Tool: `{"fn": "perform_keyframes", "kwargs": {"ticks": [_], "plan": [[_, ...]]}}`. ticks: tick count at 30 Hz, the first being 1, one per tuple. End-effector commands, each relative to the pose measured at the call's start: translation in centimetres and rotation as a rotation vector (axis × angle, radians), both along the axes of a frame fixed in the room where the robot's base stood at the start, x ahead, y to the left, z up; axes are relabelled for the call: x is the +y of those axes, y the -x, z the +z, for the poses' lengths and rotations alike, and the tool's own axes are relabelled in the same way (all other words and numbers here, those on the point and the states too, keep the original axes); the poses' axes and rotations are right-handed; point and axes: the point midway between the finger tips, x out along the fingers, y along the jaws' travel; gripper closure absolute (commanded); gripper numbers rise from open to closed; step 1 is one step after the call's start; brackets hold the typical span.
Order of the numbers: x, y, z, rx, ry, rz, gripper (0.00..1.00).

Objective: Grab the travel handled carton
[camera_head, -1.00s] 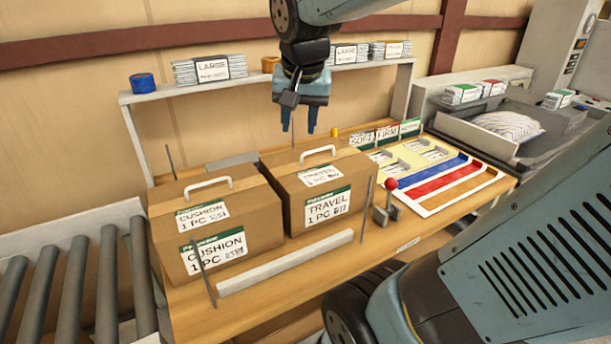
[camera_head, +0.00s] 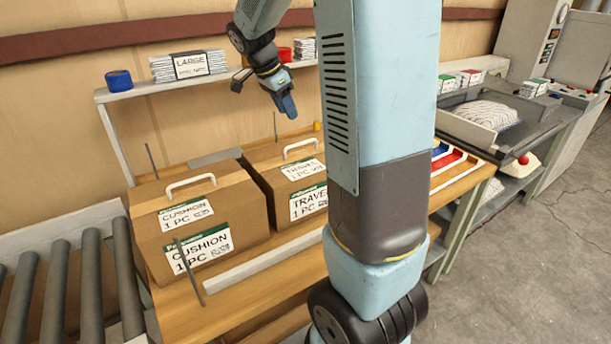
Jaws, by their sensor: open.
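The travel carton (camera_head: 270,158) is a brown box with a white handle (camera_head: 299,149) on top and green-and-white TRAVEL labels. It stands on the wooden bench, its right part hidden behind my arm. My gripper (camera_head: 288,108) is open and empty, in the air above and behind the travel carton, apart from its handle. It is seen from the side, so the gap between the fingers is hard to make out. The cushion carton (camera_head: 155,228), with its own white handle, stands beside the travel carton on the left.
A shelf (camera_head: 140,90) behind the cartons holds a blue roll (camera_head: 118,80) and stacked LARGE packs (camera_head: 188,65). A pale rail (camera_head: 265,262) runs along the bench front, with thin upright rods near the cushion carton. A roller conveyor (camera_head: 70,285) lies left. Open floor lies at right.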

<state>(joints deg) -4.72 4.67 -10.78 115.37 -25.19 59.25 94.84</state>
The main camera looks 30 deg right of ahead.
Motion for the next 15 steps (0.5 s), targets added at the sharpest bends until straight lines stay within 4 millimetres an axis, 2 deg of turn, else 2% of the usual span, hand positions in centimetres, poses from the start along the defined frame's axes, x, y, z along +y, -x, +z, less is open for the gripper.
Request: {"fn": "perform_keyframes", "kwargs": {"ticks": [9, 15], "plan": [[-2.0, 0.1, -4.9, 0.005, -0.001, -0.004, 0.6], [-2.9, 0.0, -7.1, 0.003, -0.001, -0.001, 0.6]]}}
